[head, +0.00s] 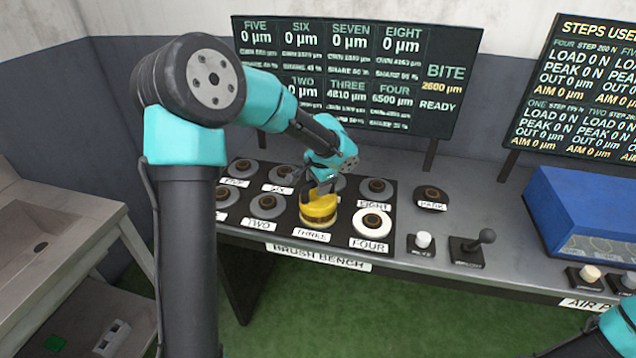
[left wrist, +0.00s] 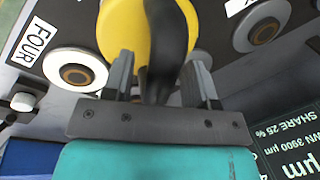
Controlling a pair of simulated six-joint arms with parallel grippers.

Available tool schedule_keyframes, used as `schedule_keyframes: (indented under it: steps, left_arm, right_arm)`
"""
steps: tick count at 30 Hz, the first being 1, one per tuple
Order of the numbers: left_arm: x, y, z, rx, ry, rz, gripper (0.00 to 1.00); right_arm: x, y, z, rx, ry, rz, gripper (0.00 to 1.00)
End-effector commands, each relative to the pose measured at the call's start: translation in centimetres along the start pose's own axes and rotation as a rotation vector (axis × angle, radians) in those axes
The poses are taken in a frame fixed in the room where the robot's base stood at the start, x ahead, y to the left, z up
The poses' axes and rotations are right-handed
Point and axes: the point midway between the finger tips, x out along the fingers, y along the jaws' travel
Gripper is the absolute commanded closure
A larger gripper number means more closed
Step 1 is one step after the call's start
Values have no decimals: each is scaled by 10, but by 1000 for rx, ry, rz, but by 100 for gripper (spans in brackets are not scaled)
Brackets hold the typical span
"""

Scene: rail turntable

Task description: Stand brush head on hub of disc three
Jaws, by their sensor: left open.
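The brush head (head: 319,211) is a yellow round body with a dark strap or handle over its top. It is at the place labelled THREE on the bench, upright as far as I can see. It covers disc three and its hub, so I cannot tell how it is seated. My left gripper (head: 322,188) is directly above it, pointing down. In the left wrist view the gripper (left wrist: 160,85) is open, with the dark handle (left wrist: 167,35) of the yellow brush head (left wrist: 120,30) between its fingers. Contact cannot be told. My right gripper is out of view.
White disc four (head: 372,222) lies close on the right, and also shows in the left wrist view (left wrist: 76,68). Grey disc two (head: 267,206) is on the left. The PARK spot (head: 431,197), a lever (head: 478,243) and a blue box (head: 590,215) stand further right.

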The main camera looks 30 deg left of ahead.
Motion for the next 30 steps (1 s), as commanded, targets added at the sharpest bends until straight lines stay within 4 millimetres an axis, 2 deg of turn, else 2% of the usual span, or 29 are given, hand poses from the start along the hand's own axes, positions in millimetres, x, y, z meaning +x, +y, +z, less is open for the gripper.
schedule_keyframes:
  steps: [6,11,24,30]
  left_arm:
    - [-3,-1,0,-1,1,0,48]
    - [-17,-1,-1,1,3,-3,48]
    - [-95,-1,0,0,4,-2,48]
    - [-118,0,0,1,2,-1,48]
  right_arm:
    - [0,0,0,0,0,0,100]
    - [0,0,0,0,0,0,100]
    - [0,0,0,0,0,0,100]
    - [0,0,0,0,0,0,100]
